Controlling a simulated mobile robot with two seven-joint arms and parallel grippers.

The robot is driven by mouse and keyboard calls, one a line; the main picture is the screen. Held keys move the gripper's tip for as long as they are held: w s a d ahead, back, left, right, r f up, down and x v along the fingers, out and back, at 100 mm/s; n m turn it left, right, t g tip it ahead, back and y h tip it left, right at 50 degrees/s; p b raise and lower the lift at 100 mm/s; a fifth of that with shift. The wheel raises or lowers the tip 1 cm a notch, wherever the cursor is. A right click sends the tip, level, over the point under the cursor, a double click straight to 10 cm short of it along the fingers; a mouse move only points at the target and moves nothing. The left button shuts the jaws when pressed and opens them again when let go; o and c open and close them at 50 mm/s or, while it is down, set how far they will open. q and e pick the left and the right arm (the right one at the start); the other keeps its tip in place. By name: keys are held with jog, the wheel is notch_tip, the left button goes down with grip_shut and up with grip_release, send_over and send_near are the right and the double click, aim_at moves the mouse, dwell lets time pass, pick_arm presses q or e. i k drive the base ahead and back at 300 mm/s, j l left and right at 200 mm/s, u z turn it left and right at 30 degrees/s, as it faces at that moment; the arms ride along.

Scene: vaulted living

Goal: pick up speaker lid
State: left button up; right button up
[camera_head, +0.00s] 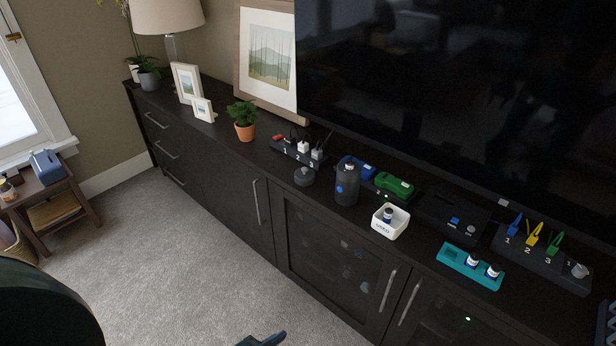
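A small dark round lid-like piece with a raised top (303,177), which looks like the speaker lid, lies on the dark cabinet top near its front edge. The two are apart. The tip of a dark gripper (262,340), seemingly my left, shows at the bottom edge, low and well away from the lid. Most of it is cut off, so its opening is unclear. My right gripper is not in view.
Behind the lid is a numbered black strip (299,152). To the right are a green device (394,185), a white box (390,222), a teal tray (470,266) and another numbered strip (543,262). A potted plant (244,122) stands left. The TV (455,90) overhangs behind.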

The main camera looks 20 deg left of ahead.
aim_at(304, 176)
jog(key=i+j+z, duration=0.1)
jog(key=j+z, duration=0.15)
jog(key=z, duration=0.2)
jog(key=j+z, duration=0.2)
jog(key=z, duration=0.25)
jog(key=j+z, duration=0.6)
jog(key=j, duration=0.3)
jog(key=k+j+z, duration=0.2)
jog(key=j, duration=0.25)
jog(key=i+j, duration=0.05)
